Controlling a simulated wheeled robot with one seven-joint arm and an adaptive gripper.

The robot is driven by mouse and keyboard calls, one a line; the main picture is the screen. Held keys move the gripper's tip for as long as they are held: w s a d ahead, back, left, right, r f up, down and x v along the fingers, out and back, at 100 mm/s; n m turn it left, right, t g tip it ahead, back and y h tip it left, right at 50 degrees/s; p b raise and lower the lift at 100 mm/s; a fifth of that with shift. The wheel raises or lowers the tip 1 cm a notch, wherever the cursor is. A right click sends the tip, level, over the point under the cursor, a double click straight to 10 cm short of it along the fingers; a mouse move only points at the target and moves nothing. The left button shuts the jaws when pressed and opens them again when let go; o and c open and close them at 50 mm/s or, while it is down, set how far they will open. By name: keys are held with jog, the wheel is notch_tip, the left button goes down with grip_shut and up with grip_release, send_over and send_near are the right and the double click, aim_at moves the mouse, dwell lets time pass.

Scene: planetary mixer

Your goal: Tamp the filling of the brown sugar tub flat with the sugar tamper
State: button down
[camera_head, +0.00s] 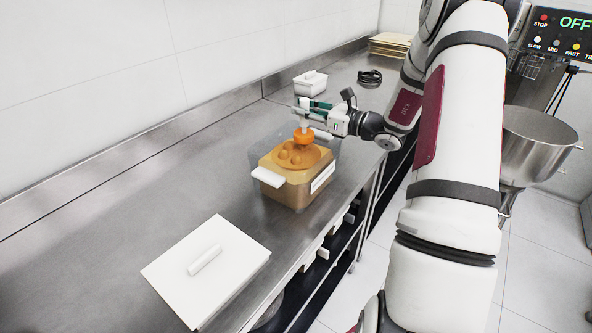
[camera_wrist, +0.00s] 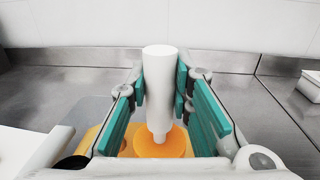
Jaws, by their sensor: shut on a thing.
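The brown sugar tub (camera_head: 291,195) is a clear box with brown filling and a white label on the metal counter. Its filling (camera_head: 277,165) shows several lumps on top. My gripper (camera_head: 310,116) is over the far side of the tub, shut on the white handle of the sugar tamper (camera_head: 303,135). The tamper is upright, with its orange head low over the filling; whether it touches is unclear. In the wrist view, the white handle (camera_wrist: 158,85) stands between my green finger pads, with the orange head (camera_wrist: 163,145) below.
A white lid (camera_head: 206,270) with a bar handle lies on the counter at the near left. A small white container (camera_head: 310,84) and a black coiled item (camera_head: 369,77) stand farther back. The mixer's steel bowl (camera_head: 538,145) is at the right. Counter left of the tub is clear.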

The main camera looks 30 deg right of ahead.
aim_at(304, 123)
jog(key=shift+f+b, duration=0.75)
jog(key=shift+f, duration=1.1)
jog(key=shift+f, duration=0.2)
jog(key=shift+r, duration=0.1)
dwell(0.5)
jog(key=shift+r+p, duration=0.8)
jog(key=shift+r, duration=1.05)
jog(key=shift+a, duration=0.1)
jog(key=a, duration=0.1)
jog(key=w+a, duration=0.2)
jog(key=shift+w+a+r, duration=0.25)
jog(key=shift+r, duration=0.05)
jog(key=shift+f+b, duration=0.15)
jog(key=shift+b, duration=0.2)
